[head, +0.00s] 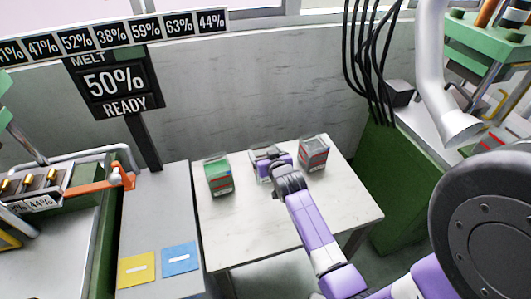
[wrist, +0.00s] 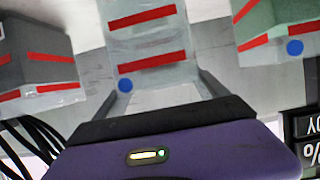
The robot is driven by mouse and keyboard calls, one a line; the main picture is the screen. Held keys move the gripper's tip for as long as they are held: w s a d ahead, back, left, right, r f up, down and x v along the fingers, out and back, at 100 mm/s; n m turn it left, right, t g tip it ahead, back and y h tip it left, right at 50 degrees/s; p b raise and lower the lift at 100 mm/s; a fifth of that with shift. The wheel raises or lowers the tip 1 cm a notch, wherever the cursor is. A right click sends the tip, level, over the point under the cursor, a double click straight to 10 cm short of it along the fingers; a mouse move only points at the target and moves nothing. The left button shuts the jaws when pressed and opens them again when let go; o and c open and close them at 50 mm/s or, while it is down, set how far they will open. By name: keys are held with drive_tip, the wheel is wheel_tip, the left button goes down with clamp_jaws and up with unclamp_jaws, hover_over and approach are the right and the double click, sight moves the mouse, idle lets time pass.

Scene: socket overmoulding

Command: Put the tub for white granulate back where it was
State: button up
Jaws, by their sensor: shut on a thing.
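The pale white tub (wrist: 146,44), with red stripes and a blue dot, is between the two fingers of my gripper (wrist: 158,82) in the wrist view. The gripper is shut on it. In the head view the white tub (head: 262,170) shows only in part behind my gripper (head: 270,157), over the back of the white table (head: 250,225). It is between the other two tubs. I cannot tell whether its base touches the table.
A green tub (head: 218,175) stands to the left and a grey tub (head: 313,153) to the right. A grey wall (head: 270,90) is close behind. The table's front is clear except for my arm. A MELT sign (head: 115,82) stands at left.

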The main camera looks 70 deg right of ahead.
drive_tip(key=shift+f, duration=0.1)
drive_tip(key=o, duration=2)
